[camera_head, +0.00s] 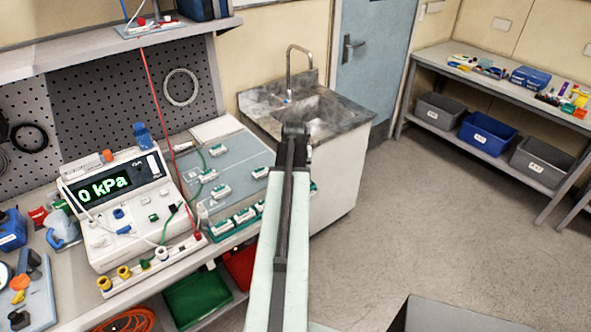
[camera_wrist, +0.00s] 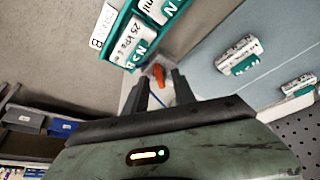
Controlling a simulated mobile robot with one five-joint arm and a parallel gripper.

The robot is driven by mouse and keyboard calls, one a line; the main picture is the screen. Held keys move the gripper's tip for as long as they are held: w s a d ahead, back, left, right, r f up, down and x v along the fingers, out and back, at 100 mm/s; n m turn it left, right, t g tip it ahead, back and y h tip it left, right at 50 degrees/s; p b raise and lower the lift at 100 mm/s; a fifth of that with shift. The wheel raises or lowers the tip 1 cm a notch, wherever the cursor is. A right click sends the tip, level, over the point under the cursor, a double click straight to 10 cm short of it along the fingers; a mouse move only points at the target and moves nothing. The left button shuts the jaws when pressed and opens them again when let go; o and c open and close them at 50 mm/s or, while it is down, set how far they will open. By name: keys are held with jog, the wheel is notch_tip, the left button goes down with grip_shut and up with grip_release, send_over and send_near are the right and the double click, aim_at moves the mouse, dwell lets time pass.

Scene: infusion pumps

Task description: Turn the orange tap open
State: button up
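In the wrist view a small orange piece (camera_wrist: 158,74), which looks like the orange tap, sits on a pale part with a thin blue line beside it. My gripper (camera_wrist: 159,78) is open, with its two dark fingers apart and the orange piece showing in the gap between them. Whether a finger touches it I cannot tell. In the head view my arm crosses the middle of the picture and I cannot make out this tap or the fingertips.
Teal and white labelled modules (camera_wrist: 130,38) lie close by in the wrist view. More modules (camera_wrist: 239,54) rest on the blue-grey panel (camera_wrist: 212,55). In the head view a pump reading 0 kPa (camera_head: 104,186) stands left, a sink (camera_head: 310,108) behind. The floor (camera_head: 440,215) at right is clear.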

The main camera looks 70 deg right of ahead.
jog(key=w+p+v, duration=0.1)
jog(key=p+v, duration=0.6)
jog(key=shift+s+r, duration=0.3)
jog(key=shift+s, duration=0.25)
jog(key=shift+a, duration=0.15)
